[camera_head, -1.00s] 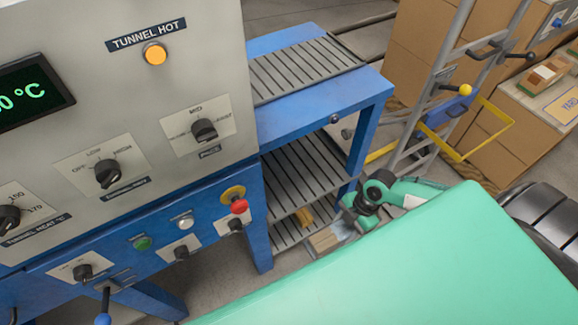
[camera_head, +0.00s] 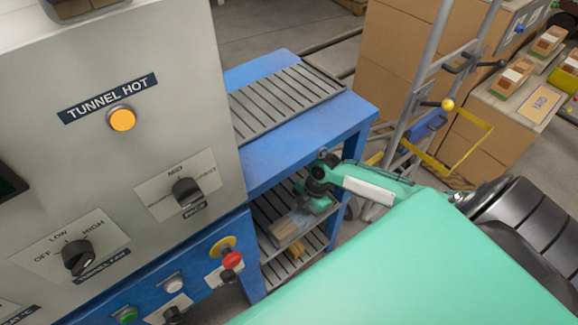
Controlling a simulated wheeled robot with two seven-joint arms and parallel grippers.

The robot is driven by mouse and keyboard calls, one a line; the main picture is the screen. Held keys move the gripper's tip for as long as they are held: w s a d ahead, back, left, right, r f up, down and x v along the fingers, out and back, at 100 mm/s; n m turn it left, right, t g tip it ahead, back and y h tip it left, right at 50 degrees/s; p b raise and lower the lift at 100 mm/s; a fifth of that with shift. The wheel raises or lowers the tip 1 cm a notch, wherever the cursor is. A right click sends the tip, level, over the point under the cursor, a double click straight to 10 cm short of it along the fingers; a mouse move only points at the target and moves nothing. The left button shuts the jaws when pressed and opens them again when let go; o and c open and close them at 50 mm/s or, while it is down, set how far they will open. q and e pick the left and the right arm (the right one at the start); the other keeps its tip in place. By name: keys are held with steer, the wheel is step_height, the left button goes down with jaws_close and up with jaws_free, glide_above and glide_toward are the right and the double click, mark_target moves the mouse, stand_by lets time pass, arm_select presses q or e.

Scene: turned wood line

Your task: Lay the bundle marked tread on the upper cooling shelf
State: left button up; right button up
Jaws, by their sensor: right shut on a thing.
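My right gripper (camera_head: 314,205) is shut on a wrapped wooden bundle (camera_head: 287,228), its arm coming in from the right. The bundle has a pale wood end and a greyish wrap; no mark on it can be read. It is at the open side of the blue stand, in front of the slatted upper cooling shelf (camera_head: 268,207). I cannot tell whether it touches the shelf. Below is a lower slatted shelf (camera_head: 279,273) with a small yellow-brown wooden piece (camera_head: 297,248) on it. My left gripper is out of view.
The blue stand's top (camera_head: 345,120) carries a slatted conveyor outlet (camera_head: 285,98) above the shelves. A control cabinet (camera_head: 190,75) with a lit TUNNEL HOT lamp is at left.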

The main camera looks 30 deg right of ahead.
steer(key=w, duration=0.5)
steer(key=shift+w+a, duration=0.2)
steer(key=shift+a, duration=0.1)
steer(key=shift+w, duration=0.55)
step_height(320, 180, down, 3)
steer(key=shift+f+b, duration=0.2)
steer(key=shift+b, duration=0.1)
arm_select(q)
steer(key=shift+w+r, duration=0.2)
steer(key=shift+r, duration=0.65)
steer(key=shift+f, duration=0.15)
arm_select(e)
steer(key=shift+f, duration=0.15)
steer(key=o, duration=1.2)
